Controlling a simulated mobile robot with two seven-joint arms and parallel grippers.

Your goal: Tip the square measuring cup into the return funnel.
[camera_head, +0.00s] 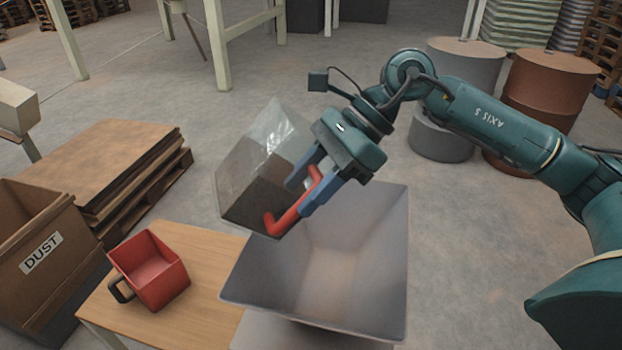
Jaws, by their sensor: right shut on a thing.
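The square measuring cup (252,160) is clear-walled with a red handle (291,212). My right gripper (300,197) is shut on the red handle and holds the cup in the air, tilted. The cup's lower part looks brown and dark; I cannot tell for sure whether that is contents. The return funnel (375,260) is a wide grey square hopper at the lower middle. The cup is at the funnel's back left, with its handle side near the funnel's back left rim. My left gripper is not in view.
A red square cup (150,270) with a black handle stands on the wooden table (205,245) left of the funnel. A box marked DUST (42,252) and a pallet with boards (110,165) are at the left. Drums (548,90) stand at the back right.

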